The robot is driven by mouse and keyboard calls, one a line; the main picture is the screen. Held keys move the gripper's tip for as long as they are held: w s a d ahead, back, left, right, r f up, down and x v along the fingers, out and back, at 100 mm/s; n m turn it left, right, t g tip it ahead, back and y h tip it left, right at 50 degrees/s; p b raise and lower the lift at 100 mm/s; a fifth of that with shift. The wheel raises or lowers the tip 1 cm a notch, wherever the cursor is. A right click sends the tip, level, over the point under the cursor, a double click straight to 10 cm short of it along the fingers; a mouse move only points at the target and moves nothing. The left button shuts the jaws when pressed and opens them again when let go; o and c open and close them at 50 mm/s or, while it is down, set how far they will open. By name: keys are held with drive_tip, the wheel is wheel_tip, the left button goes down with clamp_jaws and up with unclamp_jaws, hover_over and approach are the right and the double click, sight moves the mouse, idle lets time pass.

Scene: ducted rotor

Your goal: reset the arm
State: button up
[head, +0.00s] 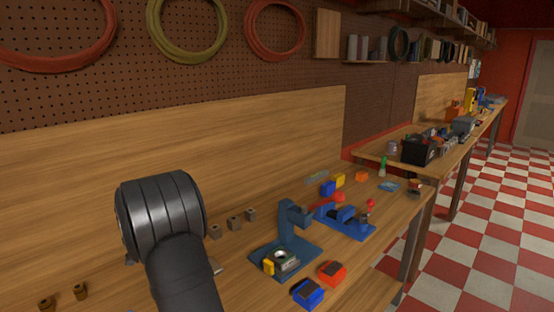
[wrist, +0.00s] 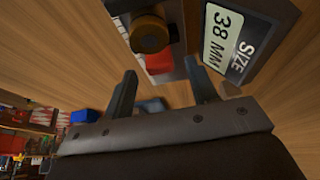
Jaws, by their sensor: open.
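In the wrist view, my gripper (wrist: 162,88) has its two fingers spread apart with nothing held between them. Just past the fingers are a dark part with a round brass-coloured end (wrist: 149,36), a red piece (wrist: 158,63) and a sign (wrist: 230,42) reading "SIZE 38 MM". In the head view, my dark arm rises at the lower left, and my gripper cannot be made out there. Right of the arm, a blue stand (head: 287,222) on a flat base stands on the wooden bench (head: 225,295), with a ring-shaped part (head: 280,255) on it.
A blue fixture (head: 345,222) with a red knob lies farther right. Wooden panel and pegboard (head: 110,60) with coiled cables rise behind the bench.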

drive_tip(key=v, duration=1.4)
drive_tip(key=w+d+f+g+y, duration=0.2)
drive_tip(key=d+y, duration=0.5)
drive_tip(key=d, duration=0.3)
drive_tip(key=shift+w+f+y, duration=0.25)
drive_tip(key=shift+w+y, duration=0.05)
drive_tip(key=shift+w, duration=0.05)
